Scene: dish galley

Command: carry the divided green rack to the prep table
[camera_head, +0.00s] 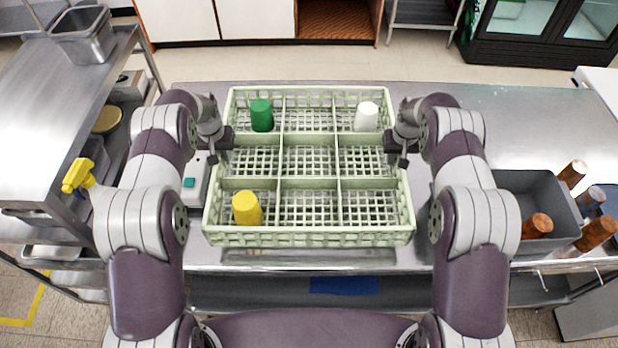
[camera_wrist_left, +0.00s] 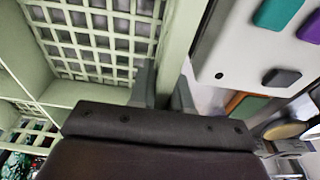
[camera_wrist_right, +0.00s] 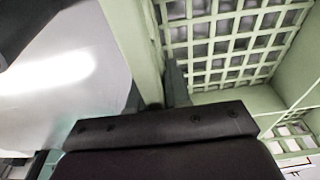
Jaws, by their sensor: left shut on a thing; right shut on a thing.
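The divided green rack (camera_head: 310,238) is a pale green crate with a grid floor and several compartments, in the middle of the head view over a steel table. A green cup (camera_head: 262,115) is in its back left compartment, a white cup (camera_head: 367,117) in the back right, and a yellow cup (camera_head: 246,208) in the front left. My left gripper (camera_head: 222,138) is shut on the rack's left wall, also seen in the left wrist view (camera_wrist_left: 172,60). My right gripper (camera_head: 397,140) is shut on the right wall, also seen in the right wrist view (camera_wrist_right: 135,45). Whether the rack touches the table is unclear.
A grey bin (camera_head: 510,182) and several brown cups (camera_head: 596,233) are on the right. A white device with a teal button (camera_head: 189,183) lies just left of the rack. A steel cart (camera_head: 40,110) with a yellow spray bottle (camera_head: 78,176) stands left.

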